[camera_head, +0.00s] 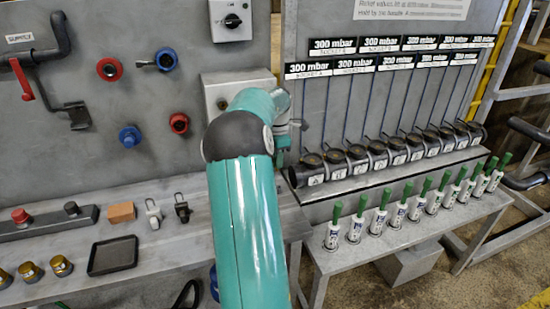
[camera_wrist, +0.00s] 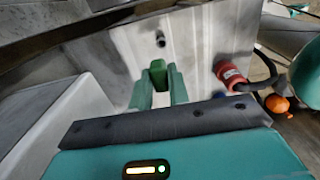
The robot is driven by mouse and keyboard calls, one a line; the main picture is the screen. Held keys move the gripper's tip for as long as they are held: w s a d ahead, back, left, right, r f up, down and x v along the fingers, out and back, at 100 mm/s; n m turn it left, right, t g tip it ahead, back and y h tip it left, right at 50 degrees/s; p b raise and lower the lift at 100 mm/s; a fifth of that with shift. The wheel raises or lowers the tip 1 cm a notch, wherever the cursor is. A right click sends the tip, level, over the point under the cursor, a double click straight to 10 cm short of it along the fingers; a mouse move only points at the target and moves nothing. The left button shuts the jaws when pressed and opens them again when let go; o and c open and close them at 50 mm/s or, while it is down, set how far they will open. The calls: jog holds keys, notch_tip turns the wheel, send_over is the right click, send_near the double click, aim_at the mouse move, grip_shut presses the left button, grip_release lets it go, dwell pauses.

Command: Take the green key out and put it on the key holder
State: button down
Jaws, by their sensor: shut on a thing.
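In the wrist view, my gripper (camera_wrist: 160,82) is shut on the green key (camera_wrist: 158,68), a dark green piece between its two green fingers. The key's lower part is hidden by the fingers. A small dark round fitting (camera_wrist: 160,39) is on the pale metal panel just beyond the key, apart from it in the picture. I cannot tell whether it is the key holder or the key's slot. In the head view, my arm covers most of the gripper, in front of a grey box (camera_head: 218,84) on the wall panel; the key is not clear there.
A red connector (camera_wrist: 231,75) with a black cable is right of the gripper in the wrist view. A grey shelf (camera_head: 170,240) runs below the wall panel, with a black tray (camera_head: 113,255). Several green-handled tools (camera_head: 358,215) stand on the right bench.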

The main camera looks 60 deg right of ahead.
jog(key=shift+s+r, duration=0.25)
jog(key=shift+s, duration=0.2)
jog(key=shift+w+f, duration=0.15)
jog(key=shift+f, duration=2.85)
jog(key=shift+f, duration=1.7)
jog(key=c, duration=1.3)
grip_release()
jog(key=shift+r, duration=0.1)
jog(key=shift+c, duration=0.2)
jog(key=shift+r, duration=3.4)
